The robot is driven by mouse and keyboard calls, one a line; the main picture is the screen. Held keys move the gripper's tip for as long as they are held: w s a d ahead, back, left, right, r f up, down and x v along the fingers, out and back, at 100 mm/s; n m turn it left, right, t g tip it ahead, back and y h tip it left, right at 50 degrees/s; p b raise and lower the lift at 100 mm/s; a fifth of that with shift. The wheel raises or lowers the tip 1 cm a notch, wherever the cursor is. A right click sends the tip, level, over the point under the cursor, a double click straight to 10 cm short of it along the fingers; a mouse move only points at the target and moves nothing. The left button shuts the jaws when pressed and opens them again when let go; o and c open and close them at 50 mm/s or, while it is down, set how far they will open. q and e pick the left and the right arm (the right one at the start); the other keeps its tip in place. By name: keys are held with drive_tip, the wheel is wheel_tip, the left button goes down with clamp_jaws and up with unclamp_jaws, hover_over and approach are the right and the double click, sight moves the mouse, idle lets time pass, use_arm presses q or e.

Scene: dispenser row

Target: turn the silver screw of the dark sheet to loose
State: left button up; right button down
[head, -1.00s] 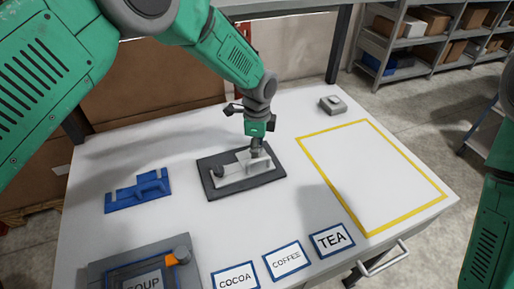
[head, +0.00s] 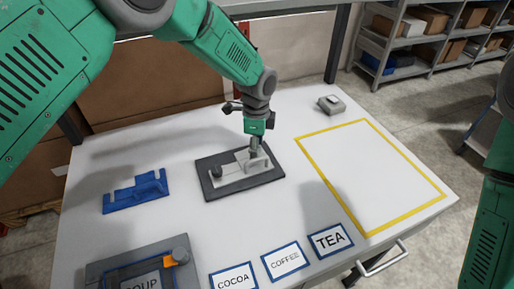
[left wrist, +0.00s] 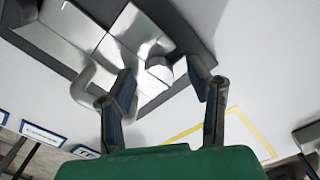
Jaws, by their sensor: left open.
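The dark sheet (head: 208,190) lies flat at the middle of the white table, with pale metal parts on it. In the left wrist view its dark edge (left wrist: 170,14) runs across the top. A rounded silver piece, which looks like the silver screw (left wrist: 157,68), stands on the sheet there. My left gripper (head: 256,149) points down over the right part of the sheet. In the left wrist view its open fingers (left wrist: 162,76) are on either side of the silver piece; whether they touch it I cannot tell. Of my right arm only a green link shows; its gripper is out of view.
A blue bracket (head: 135,193) lies to the left. COCOA (head: 233,279), COFFEE (head: 285,260) and TEA (head: 330,240) labels line the front. A yellow outline (head: 322,196) encloses clear table; a small grey box (head: 331,104) stands behind it.

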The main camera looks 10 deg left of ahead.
use_arm(q)
wheel_tip(320, 180, up, 11)
idle(0.3)
